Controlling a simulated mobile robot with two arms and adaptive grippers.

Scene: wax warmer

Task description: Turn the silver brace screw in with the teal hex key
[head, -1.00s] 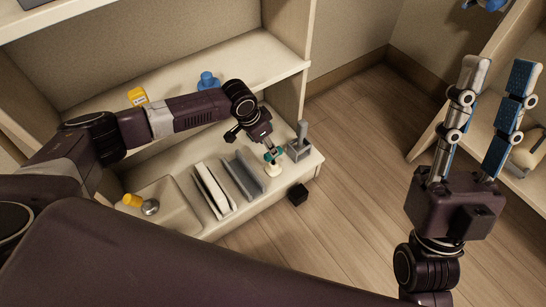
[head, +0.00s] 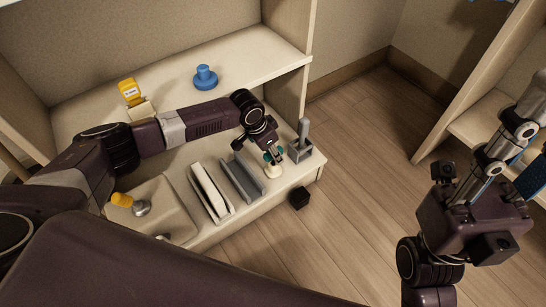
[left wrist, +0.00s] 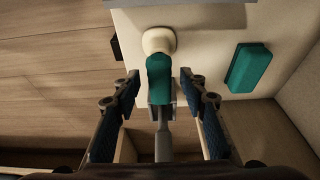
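The teal hex key's handle (left wrist: 159,78) stands in a round cream base (left wrist: 158,41). In the head view the cream base (head: 272,170) is near the front right end of the low shelf, with the teal largely hidden by my gripper. My left gripper (left wrist: 160,76) is open, its fingers on either side of the teal handle with gaps. It also shows in the head view (head: 274,152). My right gripper (head: 533,128) is open and empty at the far right, partly cut off. I cannot clearly make out the silver brace screw; a silver knob (head: 141,208) sits at the shelf's left.
A grey block with an upright grey handle (head: 303,130) stands right of the base. Upright grey panels (head: 242,178) stand to its left. A teal block (left wrist: 249,67) lies nearby. An orange cylinder (head: 122,199), yellow item (head: 130,91) and blue knob (head: 205,77) are farther off.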

